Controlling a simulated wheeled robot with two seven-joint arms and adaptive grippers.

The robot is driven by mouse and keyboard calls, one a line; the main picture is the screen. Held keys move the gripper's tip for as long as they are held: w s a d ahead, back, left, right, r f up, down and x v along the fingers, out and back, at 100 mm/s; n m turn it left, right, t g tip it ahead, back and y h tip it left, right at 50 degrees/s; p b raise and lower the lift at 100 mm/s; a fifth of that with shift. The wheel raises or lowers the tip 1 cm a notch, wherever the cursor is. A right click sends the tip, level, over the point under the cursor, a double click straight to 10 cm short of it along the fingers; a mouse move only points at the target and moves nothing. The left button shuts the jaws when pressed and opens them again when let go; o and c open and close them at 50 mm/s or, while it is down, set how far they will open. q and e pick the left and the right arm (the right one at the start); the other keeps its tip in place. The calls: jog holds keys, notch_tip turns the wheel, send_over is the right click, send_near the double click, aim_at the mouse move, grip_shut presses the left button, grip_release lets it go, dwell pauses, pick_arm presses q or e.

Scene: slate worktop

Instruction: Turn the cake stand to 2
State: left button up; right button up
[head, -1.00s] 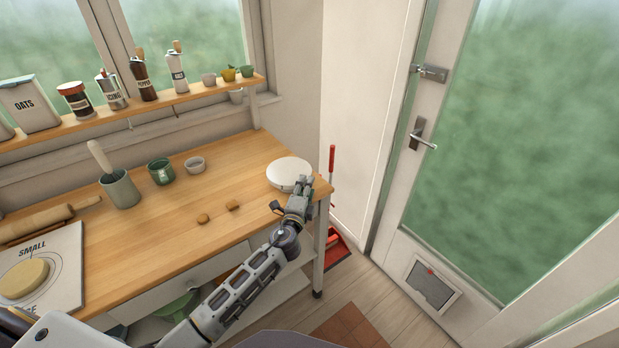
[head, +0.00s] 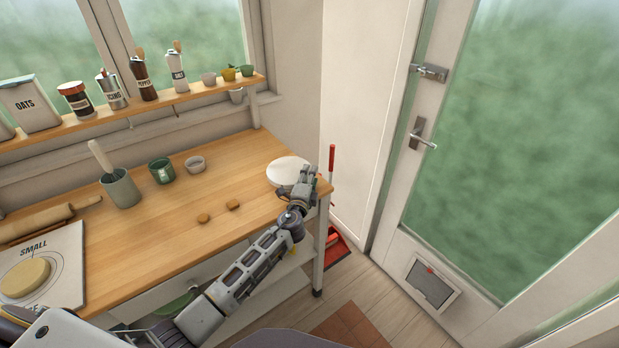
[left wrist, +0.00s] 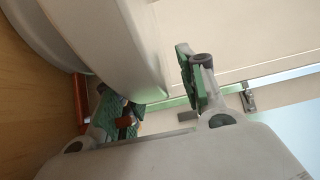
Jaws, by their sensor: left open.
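The white round cake stand (head: 286,170) stands at the far right corner of the wooden worktop. My left gripper (head: 308,180) is open at the right-hand edge of the stand. In the left wrist view the pale curved rim of the cake stand (left wrist: 115,40) reaches between the two fingers of my left gripper (left wrist: 148,80); I cannot tell whether either finger touches it. No number or mark can be read on the stand. My right gripper is not in view.
Two small brown biscuits (head: 233,205) lie left of the stand. A green mug (head: 161,171), a small bowl (head: 195,164) and a utensil pot (head: 120,188) stand farther left. A shelf (head: 150,106) with jars runs behind. A red-handled tool (head: 332,170) stands beyond the table's right end.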

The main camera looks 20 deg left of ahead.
pick_arm(q)
jog(key=c, duration=0.8)
grip_shut()
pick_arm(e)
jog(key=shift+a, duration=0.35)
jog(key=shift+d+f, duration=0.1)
